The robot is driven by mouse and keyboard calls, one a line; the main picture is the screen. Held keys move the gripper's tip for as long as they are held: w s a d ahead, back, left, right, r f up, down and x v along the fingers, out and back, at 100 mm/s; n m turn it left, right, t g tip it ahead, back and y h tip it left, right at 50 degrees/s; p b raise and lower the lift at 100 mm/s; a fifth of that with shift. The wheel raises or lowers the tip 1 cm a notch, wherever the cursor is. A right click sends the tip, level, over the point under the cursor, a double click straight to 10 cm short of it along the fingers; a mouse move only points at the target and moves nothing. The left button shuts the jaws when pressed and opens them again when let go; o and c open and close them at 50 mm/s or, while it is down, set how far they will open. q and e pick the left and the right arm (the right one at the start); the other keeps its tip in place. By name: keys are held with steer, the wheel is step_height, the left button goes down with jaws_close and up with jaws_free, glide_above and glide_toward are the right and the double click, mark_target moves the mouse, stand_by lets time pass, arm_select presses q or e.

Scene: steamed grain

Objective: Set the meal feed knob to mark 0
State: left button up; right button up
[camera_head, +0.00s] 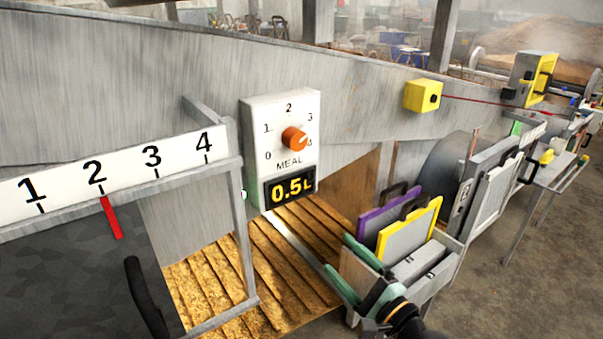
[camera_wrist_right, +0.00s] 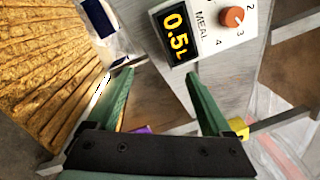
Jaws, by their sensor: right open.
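The orange meal feed knob (camera_head: 294,138) sits on a white panel (camera_head: 254,112) marked 0 to 4, above a display reading 0.5L (camera_head: 290,189). The knob's pale pointer faces the right side, around marks 3 and 4; the exact mark is hard to tell. In the wrist view the knob (camera_wrist_right: 233,17) is at the upper right, beyond the fingertips. My right gripper (camera_head: 338,253) has green fingers, open and empty, below and right of the panel in the head view. The fingers also show apart in the wrist view (camera_wrist_right: 160,75). My left gripper is out of view.
A rack (camera_head: 355,290) with purple (camera_head: 372,226) and yellow-framed (camera_head: 437,205) boards stands close by my right gripper. A scale with a red marker (camera_head: 111,218) is at left. A ribbed golden bed (camera_head: 285,262) lies below the panel. A yellow box (camera_head: 422,95) is on the wall.

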mark_target(299, 143)
steer(key=w+a+r+m+t+y+b, duration=0.15)
steer(key=w+r+m+y, duration=0.25)
steer(key=r+m, duration=0.7)
steer(key=w+a+r, duration=0.2)
steer(key=w+a+r+n+b, duration=0.1)
steer(key=w+a+r, duration=0.1)
steer(key=w, duration=0.1)
steer(key=w+a+r+n+b, duration=0.1)
steer(key=w+a+r, duration=0.1)
steer(key=w+r, duration=0.1)
steer(key=shift+w+a, duration=0.2)
steer(key=shift+a, duration=0.1)
steer(key=shift+w+a+r, duration=0.15)
steer(key=shift+w+a, duration=0.05)
steer(key=shift+w, duration=0.05)
steer(key=c, duration=0.7)
jaws_close()
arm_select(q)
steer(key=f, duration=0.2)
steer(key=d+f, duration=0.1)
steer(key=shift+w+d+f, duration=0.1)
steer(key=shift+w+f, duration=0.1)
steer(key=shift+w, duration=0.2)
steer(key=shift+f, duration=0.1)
